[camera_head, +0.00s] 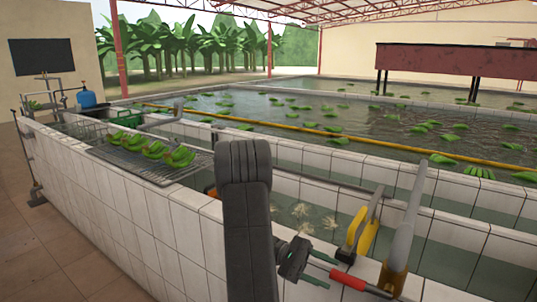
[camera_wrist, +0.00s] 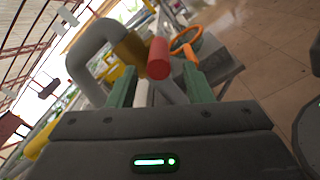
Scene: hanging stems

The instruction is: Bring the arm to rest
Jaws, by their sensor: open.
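My gripper (camera_head: 332,274) is at the lower middle of the head view, beside the tiled tank wall, at the end of my dark arm. Its two green fingers are apart. In the wrist view my gripper (camera_wrist: 160,72) shows the fingers spread with nothing clearly held. A red handle end (camera_wrist: 158,58) shows just beyond the gap between them. The same red handle (camera_head: 349,281) lies close to the fingertips in the head view; I cannot tell whether they touch it.
A grey pipe with a yellow base (camera_head: 402,240) and a yellow tool (camera_head: 361,232) stand near my gripper. Green banana bunches (camera_head: 165,152) lie on a rack (camera_head: 130,168) at left. Water tanks with floating bananas fill the back. The tiled floor (camera_head: 60,255) at left is clear.

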